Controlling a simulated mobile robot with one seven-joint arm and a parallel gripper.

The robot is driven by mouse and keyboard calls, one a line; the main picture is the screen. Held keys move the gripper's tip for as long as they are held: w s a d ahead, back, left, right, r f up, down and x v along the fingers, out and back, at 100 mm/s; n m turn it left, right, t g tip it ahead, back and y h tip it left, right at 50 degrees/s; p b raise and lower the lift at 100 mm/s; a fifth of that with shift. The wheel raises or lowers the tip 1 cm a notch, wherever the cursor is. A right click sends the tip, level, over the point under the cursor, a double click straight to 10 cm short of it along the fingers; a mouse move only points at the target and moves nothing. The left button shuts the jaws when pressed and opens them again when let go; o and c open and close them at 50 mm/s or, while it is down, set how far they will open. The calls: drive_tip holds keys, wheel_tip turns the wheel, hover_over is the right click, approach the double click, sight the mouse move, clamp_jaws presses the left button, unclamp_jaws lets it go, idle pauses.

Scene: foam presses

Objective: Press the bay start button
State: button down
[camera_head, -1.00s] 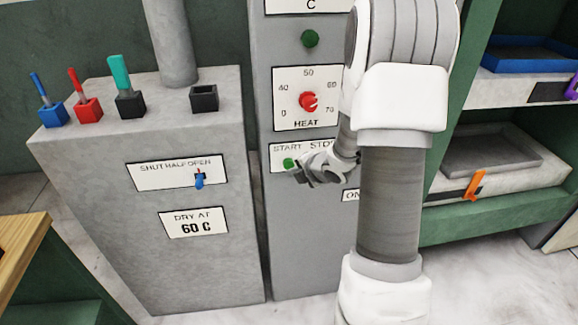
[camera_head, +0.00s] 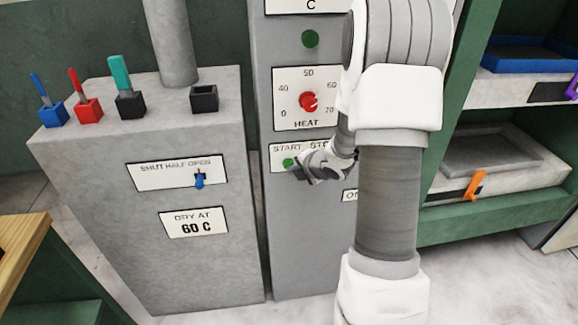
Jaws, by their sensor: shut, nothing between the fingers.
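The green start button (camera_head: 288,162) sits under the word START on a white label on the front of the grey control column (camera_head: 300,235). My gripper (camera_head: 303,174) is shut and empty, with its tip just right of and slightly below the button, overlapping its edge in the picture. I cannot tell whether it touches the button. The stop button is hidden behind my gripper and arm, and the word STOP is partly covered.
Above the label is a red HEAT knob (camera_head: 308,101) and a green round lamp (camera_head: 310,39). Left stands a grey cabinet (camera_head: 120,235) with a blue slider (camera_head: 199,181) and colored-handled tools on top. Right are shelves with a blue tray (camera_head: 530,55) and an orange clip (camera_head: 473,187).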

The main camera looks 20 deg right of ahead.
drive_tip(key=shift+w+d, duration=0.1)
drive_tip(key=shift+w, duration=0.3)
drive_tip(key=shift+s, duration=0.1)
idle(0.5)
drive_tip(key=shift+s+a+b, duration=0.25)
drive_tip(key=shift+s+b, duration=0.1)
drive_tip(key=shift+s, duration=0.5)
drive_tip(key=shift+s+a+b, duration=0.25)
drive_tip(key=shift+s+b, duration=0.05)
drive_tip(key=shift+s, duration=0.5)
drive_tip(key=shift+s+a+b, duration=0.2)
drive_tip(key=shift+s+b, duration=0.1)
drive_tip(key=shift+s, duration=0.55)
drive_tip(key=shift+s+a+b, duration=0.25)
drive_tip(key=shift+s+b, duration=0.05)
drive_tip(key=shift+s, duration=0.5)
